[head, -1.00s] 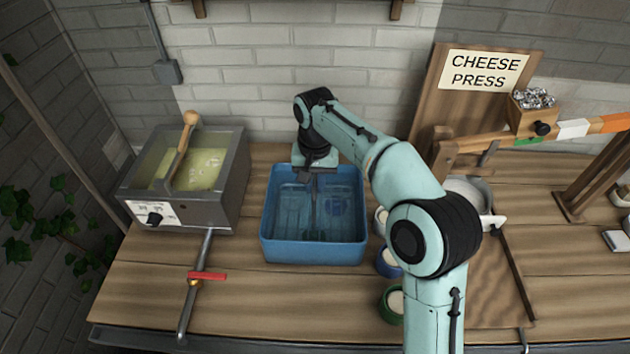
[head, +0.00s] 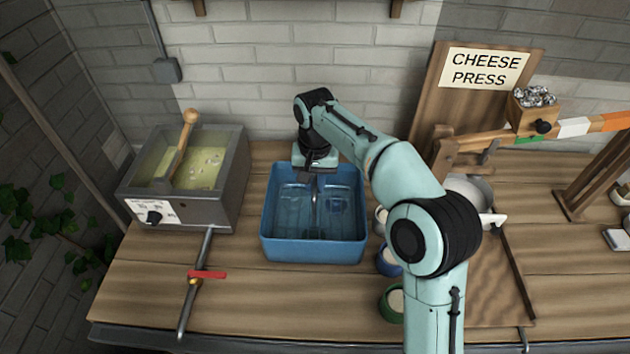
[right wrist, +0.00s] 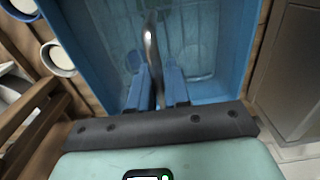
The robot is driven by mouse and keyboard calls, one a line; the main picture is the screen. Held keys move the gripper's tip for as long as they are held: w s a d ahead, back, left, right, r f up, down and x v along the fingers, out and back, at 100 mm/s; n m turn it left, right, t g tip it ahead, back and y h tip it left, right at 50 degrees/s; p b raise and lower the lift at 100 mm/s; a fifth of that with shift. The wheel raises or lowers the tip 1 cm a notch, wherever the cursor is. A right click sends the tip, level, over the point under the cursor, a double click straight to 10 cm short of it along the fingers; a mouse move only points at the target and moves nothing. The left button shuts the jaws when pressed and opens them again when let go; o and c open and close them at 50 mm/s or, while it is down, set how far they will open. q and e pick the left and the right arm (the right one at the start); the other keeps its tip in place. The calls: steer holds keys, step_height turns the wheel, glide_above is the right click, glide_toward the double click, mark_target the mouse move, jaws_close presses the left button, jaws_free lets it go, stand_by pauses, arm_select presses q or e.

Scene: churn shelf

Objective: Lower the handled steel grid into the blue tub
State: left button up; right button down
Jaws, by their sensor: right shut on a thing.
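The blue tub (head: 313,250) stands open in the middle of the wooden bench; its wall also shows in the right wrist view (right wrist: 238,60). My right gripper (head: 314,175) points down inside the tub's outline, near its back wall. In the right wrist view its blue fingers (right wrist: 157,84) are shut on the narrow steel handle or edge of the grid (right wrist: 150,48). In the head view the grid (head: 314,208) shows nearly edge-on as a thin upright strip over the tub. Whether it touches the tub floor cannot be told. My left gripper is out of view.
A steel vat (head: 180,210) with a wooden-handled tool (head: 188,130) stands left of the tub. A red-handled valve pipe (head: 207,274) lies in front. Several small round pots, one green (head: 391,303), stand right of the tub under my arm. The cheese press (head: 475,150) is farther right.

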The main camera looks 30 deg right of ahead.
steer(key=c, duration=1)
jaws_free()
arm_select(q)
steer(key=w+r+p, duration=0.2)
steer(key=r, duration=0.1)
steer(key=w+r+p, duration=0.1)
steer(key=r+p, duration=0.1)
arm_select(e)
step_height(320, 180, up, 14)
steer(key=shift+f, duration=0.25)
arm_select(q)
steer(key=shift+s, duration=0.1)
